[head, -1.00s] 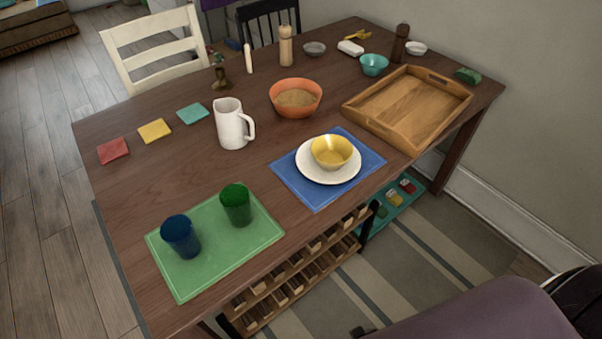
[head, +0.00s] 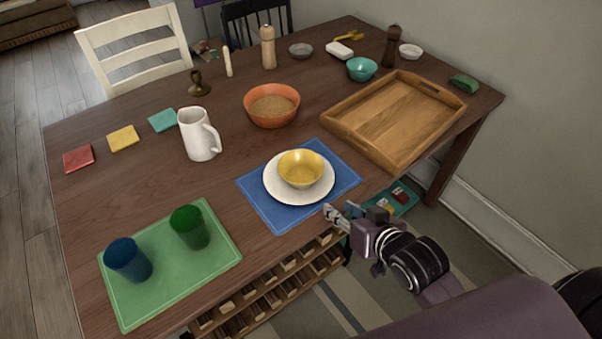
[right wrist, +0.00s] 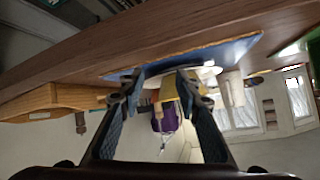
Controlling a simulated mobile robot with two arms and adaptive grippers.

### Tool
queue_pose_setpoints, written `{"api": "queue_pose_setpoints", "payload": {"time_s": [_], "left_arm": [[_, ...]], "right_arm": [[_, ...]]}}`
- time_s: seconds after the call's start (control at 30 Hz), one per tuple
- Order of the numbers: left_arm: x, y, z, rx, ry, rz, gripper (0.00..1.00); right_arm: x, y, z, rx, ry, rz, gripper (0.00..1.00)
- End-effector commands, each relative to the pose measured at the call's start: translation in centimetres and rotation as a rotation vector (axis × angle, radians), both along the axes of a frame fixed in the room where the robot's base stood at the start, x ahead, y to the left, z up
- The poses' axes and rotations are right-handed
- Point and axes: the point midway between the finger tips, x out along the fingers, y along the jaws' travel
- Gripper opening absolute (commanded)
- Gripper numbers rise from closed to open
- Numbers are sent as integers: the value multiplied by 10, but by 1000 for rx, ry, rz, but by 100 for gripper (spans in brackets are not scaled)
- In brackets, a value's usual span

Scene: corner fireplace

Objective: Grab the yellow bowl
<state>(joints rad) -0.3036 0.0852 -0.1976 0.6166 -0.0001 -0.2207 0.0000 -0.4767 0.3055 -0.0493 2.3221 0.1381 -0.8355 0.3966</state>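The yellow bowl (head: 301,168) sits upright on a white plate (head: 299,198) on the blue placemat (head: 259,197) near the table's front edge. My right gripper (head: 342,211) is at the front edge, to the right of and nearer than the bowl, apart from it. In the right wrist view, which looks upside down, its two fingers (right wrist: 162,78) are spread with nothing between them touching. The bowl (right wrist: 168,90) shows beyond and between the fingertips, partly hidden by them. My left gripper is not in view.
A wooden tray (head: 394,119) stands right of the placemat. An orange bowl (head: 271,106) and a white pitcher (head: 199,136) stand behind the plate. Blue (head: 128,260) and green (head: 189,227) cups stand on a green mat (head: 178,280) at the left. A bottle rack (head: 270,292) sits below the edge.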

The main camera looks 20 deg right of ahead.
Motion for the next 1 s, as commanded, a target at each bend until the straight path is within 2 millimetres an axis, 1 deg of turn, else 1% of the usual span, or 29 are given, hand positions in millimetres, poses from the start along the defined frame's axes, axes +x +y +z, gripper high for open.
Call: {"api": "queue_pose_setpoints", "payload": {"time_s": [0.03,0.1,0.2,0.33,0.6,0.7,0.87,1.0], "left_arm": [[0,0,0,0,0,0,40],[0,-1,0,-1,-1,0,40],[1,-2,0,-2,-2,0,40],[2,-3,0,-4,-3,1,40],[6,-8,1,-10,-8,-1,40],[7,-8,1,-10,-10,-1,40],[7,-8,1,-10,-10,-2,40],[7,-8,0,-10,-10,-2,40]], "right_arm": [[10,-3,9,25,-46,-7,31],[22,-5,21,63,-102,-17,31],[33,-7,36,110,-166,-24,31],[46,-8,43,140,-207,-29,31],[83,-1,29,143,-209,-29,31],[92,1,25,142,-208,-29,31],[100,2,22,142,-208,-29,31],[119,6,15,142,-209,-29,31]]}}
